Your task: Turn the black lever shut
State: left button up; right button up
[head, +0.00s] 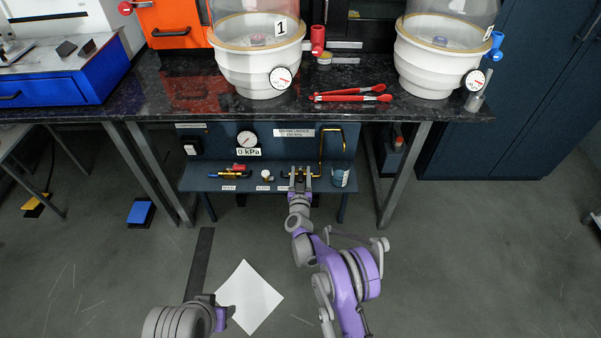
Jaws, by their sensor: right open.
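The black lever (285,175) is on the small blue shelf unit under the bench, among the valves. Only dark parts of it show on either side of my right gripper (300,172), which covers its middle. My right gripper is open, with its two fingers pointing away from me at the lever. I cannot tell whether the fingers touch it. My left gripper (223,311) is low in the picture, over the floor beside a white sheet, far from the lever. Whether its fingers are apart is too unclear to tell.
A gauge (247,140) and a bent brass pipe (333,142) are behind. The bench edge (270,116) overhangs the shelf.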

jog(key=s+p, duration=0.1)
jog(key=s, duration=0.9)
jog(key=shift+s, duration=0.3)
jog(key=shift+a, duration=0.1)
